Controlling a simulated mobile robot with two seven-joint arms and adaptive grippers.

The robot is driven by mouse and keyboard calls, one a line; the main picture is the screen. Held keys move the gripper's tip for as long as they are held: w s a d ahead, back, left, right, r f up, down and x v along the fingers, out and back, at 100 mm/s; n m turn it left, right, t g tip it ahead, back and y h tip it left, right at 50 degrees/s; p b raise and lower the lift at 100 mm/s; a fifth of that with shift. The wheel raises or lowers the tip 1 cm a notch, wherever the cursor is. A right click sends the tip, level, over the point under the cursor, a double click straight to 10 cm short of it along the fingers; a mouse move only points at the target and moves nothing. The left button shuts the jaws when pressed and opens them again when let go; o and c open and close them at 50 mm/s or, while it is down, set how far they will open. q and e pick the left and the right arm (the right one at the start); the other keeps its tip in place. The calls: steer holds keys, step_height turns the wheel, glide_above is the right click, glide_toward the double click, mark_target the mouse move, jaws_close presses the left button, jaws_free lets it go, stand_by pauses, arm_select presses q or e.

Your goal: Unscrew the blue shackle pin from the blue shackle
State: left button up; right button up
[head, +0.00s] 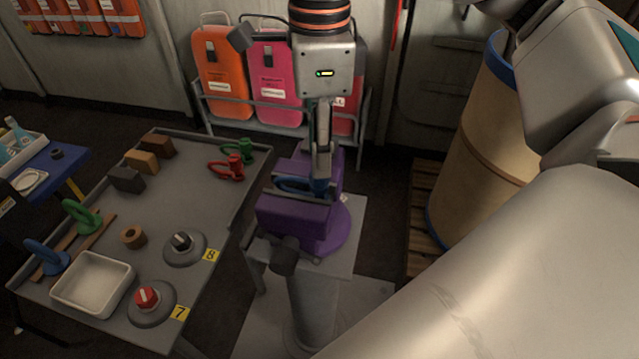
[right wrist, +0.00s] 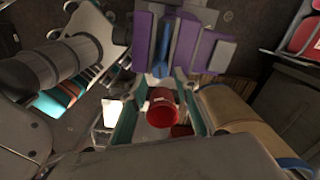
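The purple vise (head: 300,222) stands on a grey pedestal, and the blue shackle (head: 290,184) lies across its top between the jaws. My right gripper (head: 319,185) points straight down over the vise, with its fingertips at the right end of the shackle. The blue pin (right wrist: 160,66) shows in the right wrist view below the purple jaws. My right gripper's fingers (right wrist: 160,84) stand apart on either side of the pin's end. Whether they touch the pin I cannot tell; the fingers hide part of it in the head view. My left gripper is not in view.
A grey table (head: 205,188) at left holds blocks, other shackles, a white tray (head: 92,283) and two knobs. Orange and pink cases (head: 275,85) stand behind the vise. A tan drum (head: 478,150) on a pallet is at right. A red cylinder (right wrist: 162,107) shows in the wrist view.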

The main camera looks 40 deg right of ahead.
steer(key=m, duration=0.4)
steer(key=shift+f+b, duration=0.1)
steer(key=shift+b, duration=0.3)
steer(key=m, duration=0.5)
steer(key=shift+b, duration=0.4)
steer(key=m, duration=0.4)
steer(key=shift+m, duration=0.3)
steer(key=m+b, duration=0.1)
steer(key=m, duration=0.7)
steer(key=shift+m, duration=0.4)
steer(key=m, duration=0.5)
steer(key=shift+b, duration=0.35)
steer(key=m, duration=0.5)
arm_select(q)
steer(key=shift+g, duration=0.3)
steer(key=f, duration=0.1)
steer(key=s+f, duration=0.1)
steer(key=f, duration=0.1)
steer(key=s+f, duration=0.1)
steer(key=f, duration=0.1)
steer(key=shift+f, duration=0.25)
arm_select(e)
steer(key=m, duration=0.5)
